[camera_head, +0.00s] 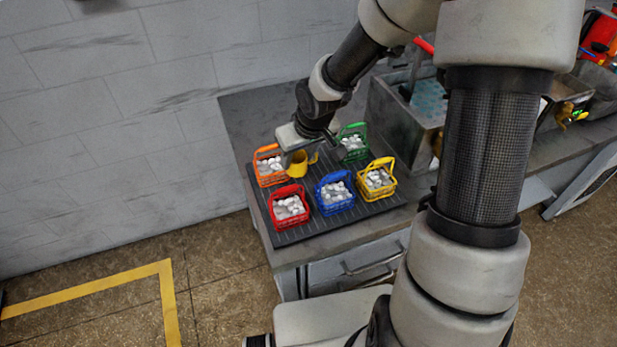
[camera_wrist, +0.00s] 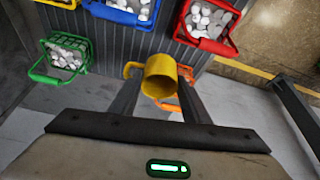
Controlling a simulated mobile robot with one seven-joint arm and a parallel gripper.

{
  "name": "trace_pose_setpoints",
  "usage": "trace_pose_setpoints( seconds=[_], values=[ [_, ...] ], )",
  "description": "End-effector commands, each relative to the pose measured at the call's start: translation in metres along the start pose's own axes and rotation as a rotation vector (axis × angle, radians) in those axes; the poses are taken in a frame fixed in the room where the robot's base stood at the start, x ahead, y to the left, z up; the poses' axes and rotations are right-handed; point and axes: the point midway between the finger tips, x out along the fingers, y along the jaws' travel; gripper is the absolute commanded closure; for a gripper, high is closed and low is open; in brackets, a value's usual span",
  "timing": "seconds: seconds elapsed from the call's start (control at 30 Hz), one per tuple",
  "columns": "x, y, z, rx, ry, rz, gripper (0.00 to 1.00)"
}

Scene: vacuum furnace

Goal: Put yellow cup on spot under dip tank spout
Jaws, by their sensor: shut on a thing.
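The yellow cup (camera_head: 298,164) is held by my gripper (camera_head: 306,158) over the back part of the dark ribbed mat, among the baskets. In the wrist view the yellow cup (camera_wrist: 159,80) sits between the two dark fingers of my gripper (camera_wrist: 160,92), its round face towards the camera. My gripper is shut on it. I cannot tell whether the cup touches the mat. A grey metal tank (camera_head: 393,122) with bluish contents stands right of the mat, partly behind my arm; it looks like the dip tank. I cannot make out its spout or the spot under it.
Orange (camera_head: 268,175), green (camera_head: 353,150), red (camera_head: 290,209), blue (camera_head: 334,197) and yellow (camera_head: 379,184) baskets of pale pieces stand on the mat (camera_head: 322,223) close around my gripper. A grey wall (camera_head: 140,110) is behind. My arm hides part of the counter at right.

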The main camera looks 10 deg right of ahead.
Motion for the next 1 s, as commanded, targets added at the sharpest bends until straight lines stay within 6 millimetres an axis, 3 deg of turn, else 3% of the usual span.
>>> trace_pose_setpoints(
  seconds=[0.1,0.37,0.53,0.93,0.97,1.0],
  values=[
    [0.023,-0.001,0.010,-0.001,-0.003,-0.002,0.84],
    [0.043,-0.001,0.018,0.001,-0.001,-0.001,0.84],
    [0.066,-0.001,0.028,-0.001,-0.003,-0.001,0.84],
    [0.073,0.000,0.030,0.001,0.001,0.000,0.84],
    [0.072,0.000,0.030,0.001,0.001,0.000,0.56],
    [0.071,0.000,0.029,0.001,0.001,0.000,0.49]
  ],
)
